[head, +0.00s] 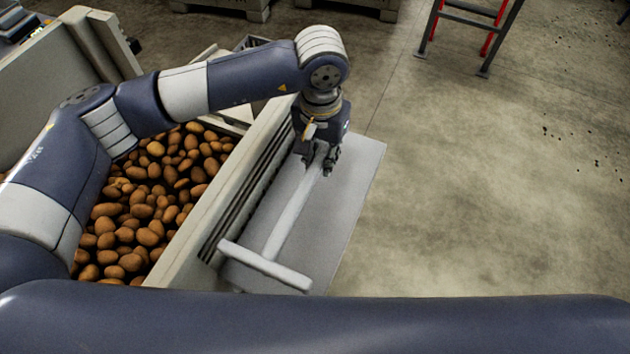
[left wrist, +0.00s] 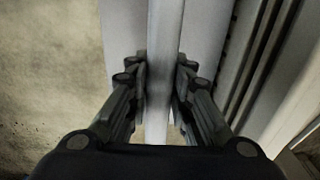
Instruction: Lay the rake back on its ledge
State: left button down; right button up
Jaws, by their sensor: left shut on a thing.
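The rake (head: 291,216) is white with a long handle and a crossbar head (head: 264,264) at its near end. It lies along or just above the pale grey ledge (head: 341,190) beside the potato bin; I cannot tell whether it touches. My left gripper (head: 324,167) is shut on the handle toward its far end. In the left wrist view the fingers (left wrist: 160,75) close on both sides of the handle (left wrist: 164,40). The head's near side is partly close to my own arm. My right gripper is not in view.
The bin wall (head: 225,190) with dark slots runs along the ledge's left side. Several potatoes (head: 150,200) fill the bin. Open concrete floor (head: 480,200) lies to the right. A red and grey ladder (head: 465,25) stands at the back, with crates (head: 350,8) beyond.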

pick_arm(q)
jog(key=f, duration=0.3)
jog(key=shift+s+f+b, duration=0.2)
jog(key=shift+f+b, duration=0.1)
jog(key=shift+b, duration=0.05)
jog(key=shift+f, duration=0.35)
notch_tip(320, 180, down, 4)
jog(key=shift+r+b, duration=0.1)
jog(key=shift+b, duration=0.55)
jog(key=shift+w, duration=0.15)
jog(key=c, duration=1.6)
grip_release()
jog(key=shift+c, duration=0.2)
jog(key=shift+o, duration=1.1)
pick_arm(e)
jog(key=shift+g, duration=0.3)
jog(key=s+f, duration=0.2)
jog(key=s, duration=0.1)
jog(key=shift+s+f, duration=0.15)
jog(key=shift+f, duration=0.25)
